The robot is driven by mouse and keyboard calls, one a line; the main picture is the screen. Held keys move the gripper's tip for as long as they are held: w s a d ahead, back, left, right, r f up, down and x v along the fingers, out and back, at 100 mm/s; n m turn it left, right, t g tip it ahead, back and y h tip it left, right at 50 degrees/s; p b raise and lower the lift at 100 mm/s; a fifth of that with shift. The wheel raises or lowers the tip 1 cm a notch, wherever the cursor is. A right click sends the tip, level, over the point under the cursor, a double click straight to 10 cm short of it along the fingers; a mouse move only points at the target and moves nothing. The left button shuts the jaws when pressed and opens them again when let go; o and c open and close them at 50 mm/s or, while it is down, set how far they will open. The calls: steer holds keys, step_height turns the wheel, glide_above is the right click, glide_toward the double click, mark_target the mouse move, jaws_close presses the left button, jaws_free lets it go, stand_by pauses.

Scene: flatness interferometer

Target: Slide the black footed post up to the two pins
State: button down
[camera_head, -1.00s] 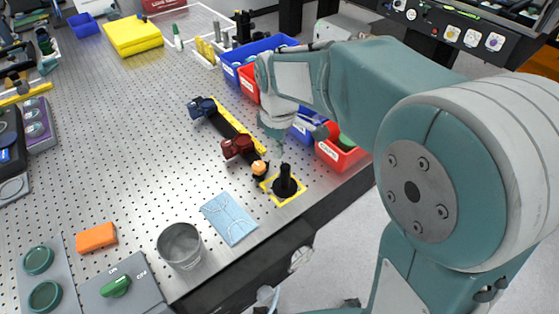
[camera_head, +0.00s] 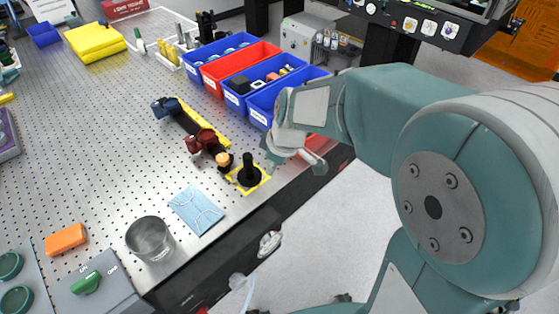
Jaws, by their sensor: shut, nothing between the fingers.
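The black footed post (camera_head: 249,170) stands upright on its round foot, inside a yellow square outline (camera_head: 266,178) near the table's front edge. My gripper (camera_head: 270,160) is just right of the post, with a small visible gap between them. The fingers are small and partly hidden by the wrist, and they hold nothing. Left of the post is a black rail (camera_head: 186,124) with a blue clamp (camera_head: 165,106), a dark red clamp (camera_head: 201,141) and an orange-tipped piece (camera_head: 223,160). I cannot make out the two pins clearly.
Blue and red bins (camera_head: 240,66) line the back right edge. The perforated table (camera_head: 90,150) is clear at left.

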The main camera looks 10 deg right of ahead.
mark_target(254, 176)
steer(key=f, duration=0.4)
steer(key=w+d+f, duration=0.1)
steer(key=f, duration=0.1)
steer(key=shift+w, duration=0.1)
steer(key=a, duration=0.1)
steer(key=w+a, duration=0.2)
steer(key=a, duration=0.1)
steer(key=shift+r, duration=0.15)
steer(key=shift+a, duration=0.45)
steer(key=shift+d, duration=0.45)
steer(key=shift+w, duration=0.25)
steer(key=shift+w+a, duration=0.25)
steer(key=shift+a+r, duration=0.1)
steer(key=shift+a, duration=0.15)
